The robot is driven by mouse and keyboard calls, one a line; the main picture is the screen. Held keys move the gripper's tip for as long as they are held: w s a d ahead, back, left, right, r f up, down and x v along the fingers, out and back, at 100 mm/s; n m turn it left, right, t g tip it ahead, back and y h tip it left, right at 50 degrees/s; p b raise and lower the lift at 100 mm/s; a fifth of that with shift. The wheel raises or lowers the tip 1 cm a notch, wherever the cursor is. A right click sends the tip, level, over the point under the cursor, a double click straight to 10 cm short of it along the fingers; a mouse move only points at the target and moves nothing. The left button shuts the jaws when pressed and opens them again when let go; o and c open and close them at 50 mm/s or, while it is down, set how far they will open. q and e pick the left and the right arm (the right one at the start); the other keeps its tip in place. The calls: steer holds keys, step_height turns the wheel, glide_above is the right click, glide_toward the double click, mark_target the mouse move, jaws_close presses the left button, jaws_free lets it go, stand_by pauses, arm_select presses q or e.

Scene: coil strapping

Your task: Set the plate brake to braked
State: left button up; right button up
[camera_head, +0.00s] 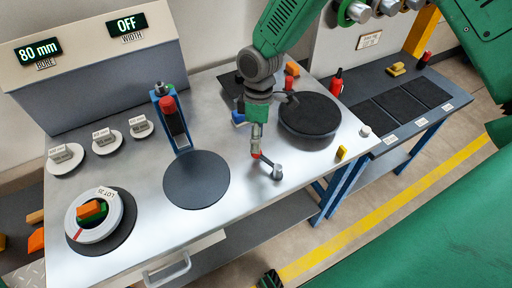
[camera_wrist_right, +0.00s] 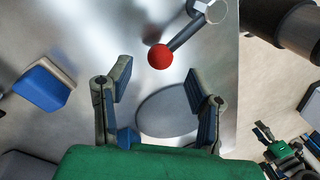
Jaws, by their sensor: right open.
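The brake lever has a red ball knob (camera_head: 256,156) and a short arm running to a grey pivot (camera_head: 277,172) near the table's front edge. In the right wrist view the red knob (camera_wrist_right: 160,56) lies beyond and between my fingertips, with the lever arm (camera_wrist_right: 186,32) leading up and right. My right gripper (camera_head: 257,140) points down just above the knob; its fingers (camera_wrist_right: 150,88) are apart and empty. Whether it touches the knob is unclear. What seems to be my left gripper (camera_wrist_right: 284,150) shows at the wrist view's lower right, its jaw state unclear.
A flat dark disc (camera_head: 196,180) lies left of the lever, and a thick black round plate (camera_head: 310,115) right of it. A blue post with a red knob (camera_head: 168,105) stands behind. A blue block (camera_wrist_right: 45,85) and a yellow block (camera_head: 341,153) are nearby.

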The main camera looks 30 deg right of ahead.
step_height(320, 180, up, 7)
steer(key=w, duration=0.1)
steer(key=shift+d+r, duration=0.2)
steer(key=shift+d, duration=0.2)
steer(key=shift+w, duration=0.1)
